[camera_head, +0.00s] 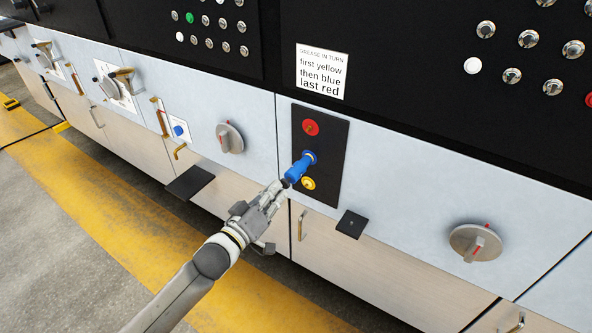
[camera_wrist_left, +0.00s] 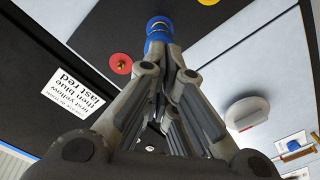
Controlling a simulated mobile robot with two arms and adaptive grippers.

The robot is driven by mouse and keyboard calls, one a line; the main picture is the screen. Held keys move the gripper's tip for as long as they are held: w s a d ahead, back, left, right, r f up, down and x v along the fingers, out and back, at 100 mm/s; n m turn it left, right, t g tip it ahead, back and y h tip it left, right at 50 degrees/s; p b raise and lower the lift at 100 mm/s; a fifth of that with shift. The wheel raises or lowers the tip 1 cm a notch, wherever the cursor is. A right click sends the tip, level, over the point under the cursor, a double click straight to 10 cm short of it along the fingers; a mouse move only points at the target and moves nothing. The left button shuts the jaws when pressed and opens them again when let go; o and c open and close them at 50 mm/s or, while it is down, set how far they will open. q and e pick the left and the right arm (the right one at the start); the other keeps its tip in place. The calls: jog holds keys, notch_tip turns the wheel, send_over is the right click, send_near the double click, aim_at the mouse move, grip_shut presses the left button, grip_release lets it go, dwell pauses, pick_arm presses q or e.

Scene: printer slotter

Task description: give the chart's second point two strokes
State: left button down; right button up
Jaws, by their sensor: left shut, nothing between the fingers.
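The chart (camera_head: 322,72) is a white card reading grease in turn, first yellow, then blue, last red; it shows upside down in the left wrist view (camera_wrist_left: 70,93). Below it, a black plate (camera_head: 331,157) carries a red point (camera_head: 311,127), a blue point (camera_head: 300,168) and a yellow point (camera_head: 308,183). The blue one sticks out as a cylinder. My left gripper (camera_head: 281,187) is shut and empty, its tips at the blue cylinder's outer end. In the left wrist view the blue cylinder (camera_wrist_left: 158,30) lies straight beyond the fingertips; I cannot tell whether they touch.
A grey knob (camera_head: 230,138) stands left of the plate and a larger grey dial (camera_head: 475,243) at the right. A small black pedal-like block (camera_head: 351,224) and a black flap (camera_head: 190,183) jut out below. Cabinet handles (camera_head: 302,226) line the lower doors. The floor in front looks clear.

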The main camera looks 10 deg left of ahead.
dwell(0.5)
pick_arm(q)
jog(key=shift+p+v, duration=1)
jog(key=shift+v, duration=1)
jog(key=s+a+f+m+g+y, duration=0.1)
jog(key=s+a+f+g+y, duration=0.3)
jog(key=f, duration=0.8)
jog(key=s+a+f+g+h, duration=0.1)
jog(key=s+f, duration=0.4)
jog(key=f, duration=0.6)
jog(key=s+a+f+m+g+y, duration=0.1)
jog(key=s+a+f+g+y, duration=0.3)
jog(key=f, duration=0.8)
jog(key=s+d+f+m+g, duration=0.1)
jog(key=s+f, duration=0.4)
jog(key=s, duration=0.6)
jog(key=s+d+f+m+g, duration=0.1)
jog(key=s+f+g, duration=0.2)
jog(key=s+f, duration=0.3)
jog(key=s+d+f+m+g, duration=0.2)
jog(key=s+f, duration=0.4)
jog(key=s, duration=1.1)
jog(key=shift+g+h, duration=0.4)
jog(key=shift+g, duration=0.1)
